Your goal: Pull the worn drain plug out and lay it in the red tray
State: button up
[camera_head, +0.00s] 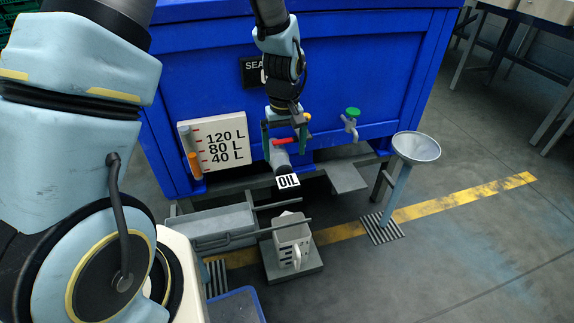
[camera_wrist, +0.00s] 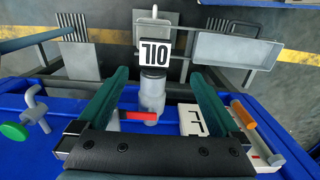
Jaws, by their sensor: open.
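My gripper (camera_head: 284,146) is in front of the blue tank, at the grey spout marked OIL (camera_head: 281,160). In the wrist view my gripper (camera_wrist: 158,80) is open, one finger on each side of the spout (camera_wrist: 152,95), with nothing held between them. Whether a finger touches the spout cannot be told. A red lever (camera_head: 284,141) sits on the spout's valve and shows between the fingers in the wrist view (camera_wrist: 138,116). I cannot make out a worn drain plug in either view. No red tray shows in either view.
The blue tank (camera_head: 385,60) carries a level gauge (camera_head: 225,130) and a green-handled tap (camera_head: 351,120). Below stand a grey trough (camera_head: 215,224), a white jug (camera_head: 291,240) on a plate and a funnel stand (camera_head: 416,147).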

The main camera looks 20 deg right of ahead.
aim_at(288, 182)
jog(key=f, duration=0.7)
jog(key=d+f, duration=0.1)
jog(key=f, duration=0.3)
jog(key=shift+s+f+b, duration=0.1)
jog(key=shift+f+b, duration=0.15)
jog(key=shift+b, duration=0.15)
jog(key=c, duration=1.4)
jog(key=shift+o, duration=0.2)
jog(key=s, duration=0.8)
jog(key=shift+a, duration=0.45)
